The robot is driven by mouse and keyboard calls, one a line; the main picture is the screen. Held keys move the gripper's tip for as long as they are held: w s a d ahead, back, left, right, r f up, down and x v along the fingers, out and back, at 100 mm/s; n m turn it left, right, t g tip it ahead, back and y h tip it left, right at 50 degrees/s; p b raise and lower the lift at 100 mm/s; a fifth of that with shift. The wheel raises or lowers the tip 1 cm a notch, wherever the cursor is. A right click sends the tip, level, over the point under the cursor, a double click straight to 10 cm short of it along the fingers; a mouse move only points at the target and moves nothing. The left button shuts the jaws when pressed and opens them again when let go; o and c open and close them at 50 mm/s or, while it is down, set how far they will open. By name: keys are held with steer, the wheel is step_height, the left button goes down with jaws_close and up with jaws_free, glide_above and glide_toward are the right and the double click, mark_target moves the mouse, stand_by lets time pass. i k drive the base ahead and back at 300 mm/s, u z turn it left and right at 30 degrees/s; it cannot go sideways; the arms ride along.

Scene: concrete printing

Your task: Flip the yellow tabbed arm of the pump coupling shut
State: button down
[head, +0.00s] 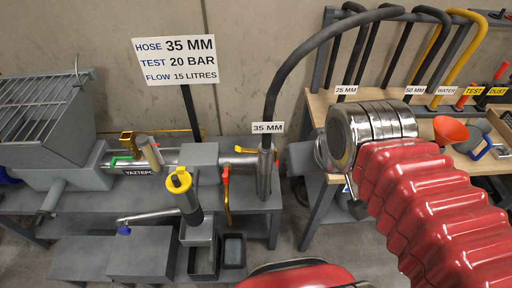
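The pump assembly stands on the grey bench at left. A horizontal metal pipe (163,158) runs through a grey block (200,162) towards the upright end of the black hose (268,108), labelled 35 MM. An orange-yellow curved arm (228,205) hangs down just right of the block, below a red lever (225,174). A small yellow tab (241,150) shows on the pipe between block and hose. I cannot tell for sure which yellow piece is the coupling's tabbed arm. My red ribbed arm with chrome rings reaches in from the right; its gripper fingers do not show.
A grey hopper (42,118) with a grille stands at far left. A sign (175,60) rises behind. A wooden-topped bench (318,104) with labelled hoses and an orange funnel (450,130) is at right.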

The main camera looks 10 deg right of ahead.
mark_target(238, 149)
steer(key=z, duration=0.15)
steer(key=k, duration=1.6)
steer(key=u, duration=1)
steer(key=i, duration=1)
